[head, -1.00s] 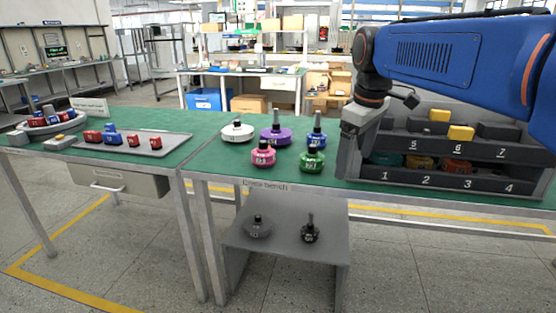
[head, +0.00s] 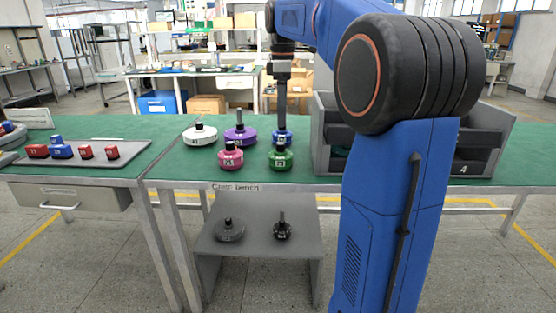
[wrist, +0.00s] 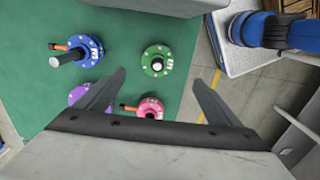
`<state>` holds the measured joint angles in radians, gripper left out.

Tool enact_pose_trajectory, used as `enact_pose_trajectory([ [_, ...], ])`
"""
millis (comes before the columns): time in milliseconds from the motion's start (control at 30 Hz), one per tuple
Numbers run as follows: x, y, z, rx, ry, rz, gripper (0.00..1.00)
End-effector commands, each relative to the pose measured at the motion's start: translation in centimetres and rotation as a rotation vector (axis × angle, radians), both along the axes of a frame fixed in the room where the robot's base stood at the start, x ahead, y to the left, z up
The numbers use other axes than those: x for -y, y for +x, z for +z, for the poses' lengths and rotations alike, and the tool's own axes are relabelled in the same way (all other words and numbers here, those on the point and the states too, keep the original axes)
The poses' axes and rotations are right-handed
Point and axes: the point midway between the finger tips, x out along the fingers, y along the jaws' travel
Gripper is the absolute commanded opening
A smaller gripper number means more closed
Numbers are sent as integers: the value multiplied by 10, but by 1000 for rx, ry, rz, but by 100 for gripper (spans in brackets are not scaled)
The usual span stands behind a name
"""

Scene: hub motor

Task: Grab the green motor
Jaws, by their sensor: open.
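The green motor (head: 280,158) stands upright near the front edge of the green bench, with its black hub and shaft on top. It also shows in the wrist view (wrist: 157,61), seen from above. My gripper (head: 282,122) points down above the blue motor (head: 282,138) and green motor in the head view. In the wrist view my gripper (wrist: 158,77) has its two fingers spread, with the green motor just beyond and between the tips. Nothing is held. The gripper's exact height above the green motor is hard to tell.
Around it stand a pink motor (head: 230,157), a purple motor (head: 240,136) and a white motor (head: 200,136). A grey bin rack (head: 322,150) stands to the right, partly hidden by my arm. Two dark motors sit on the lower shelf (head: 265,262).

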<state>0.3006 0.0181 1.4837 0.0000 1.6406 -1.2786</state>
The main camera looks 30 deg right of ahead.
Motion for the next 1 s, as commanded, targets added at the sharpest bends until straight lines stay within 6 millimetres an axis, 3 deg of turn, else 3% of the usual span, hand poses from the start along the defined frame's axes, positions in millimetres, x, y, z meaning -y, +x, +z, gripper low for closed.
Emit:
enact_pose_trajectory([
  [400,-1,0,-74,-1,1,-1,87],
  [767,-1,2,-101,0,0,-1,87],
  [1000,-2,7,-133,-1,1,-1,87],
])
